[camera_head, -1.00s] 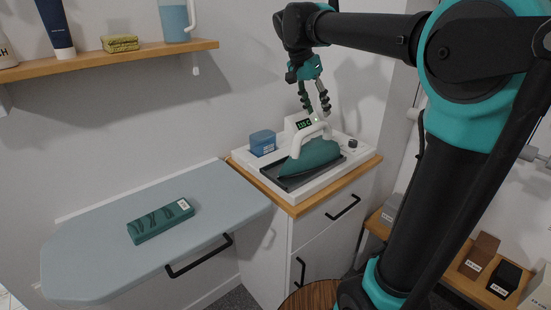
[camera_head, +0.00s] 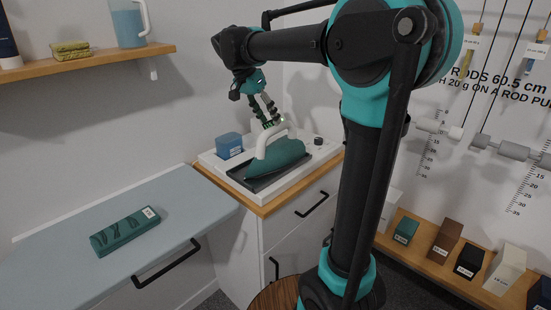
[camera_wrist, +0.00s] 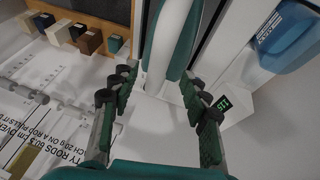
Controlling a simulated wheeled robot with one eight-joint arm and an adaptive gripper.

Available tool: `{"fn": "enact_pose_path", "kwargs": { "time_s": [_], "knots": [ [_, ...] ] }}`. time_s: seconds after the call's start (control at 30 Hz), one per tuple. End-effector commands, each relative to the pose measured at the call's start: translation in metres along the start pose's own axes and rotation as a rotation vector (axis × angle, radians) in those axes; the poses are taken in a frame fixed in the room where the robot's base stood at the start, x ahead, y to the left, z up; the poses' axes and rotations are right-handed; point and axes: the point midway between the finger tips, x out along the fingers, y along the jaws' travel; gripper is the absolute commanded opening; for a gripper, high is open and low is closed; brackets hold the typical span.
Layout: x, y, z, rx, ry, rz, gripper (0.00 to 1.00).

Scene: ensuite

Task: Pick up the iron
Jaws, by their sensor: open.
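The iron (camera_head: 277,158) has a teal body and a white handle (camera_head: 262,146). It sits on a dark rest plate in a white tray (camera_head: 241,188) on the wood-topped cabinet. My gripper (camera_head: 269,122) points down, just above and behind the handle in the head view. In the wrist view my gripper (camera_wrist: 156,82) is open, with its fingers apart and nothing held between them. The iron's white handle (camera_wrist: 168,45) shows ahead, between the lines of the two fingertips, with teal body beside it. Whether a finger touches the handle cannot be told.
A blue container (camera_head: 229,145) stands on the tray's left, close to the iron. The ironing board (camera_head: 75,215) holds a green box (camera_head: 125,231). A shelf (camera_head: 90,62) is on the wall; blocks line a low shelf at right.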

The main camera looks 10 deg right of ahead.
Motion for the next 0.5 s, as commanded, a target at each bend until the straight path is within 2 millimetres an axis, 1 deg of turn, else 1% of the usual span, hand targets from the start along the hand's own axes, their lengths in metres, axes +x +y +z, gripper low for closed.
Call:
{"fn": "enact_pose_path", "kwargs": {
  "time_s": [0.03,0.17,0.27,0.4,0.5],
  "knots": [
    [0.004,0.000,0.000,0.000,0.000,0.000,0.46],
    [0.010,0.000,0.000,-0.001,0.000,0.000,0.46],
    [0.022,0.001,-0.001,0.000,0.000,0.000,0.46],
    [0.042,0.002,-0.003,0.001,0.000,0.001,0.46],
    [0.053,0.002,-0.002,-0.001,0.000,0.000,0.46]
  ]
}}
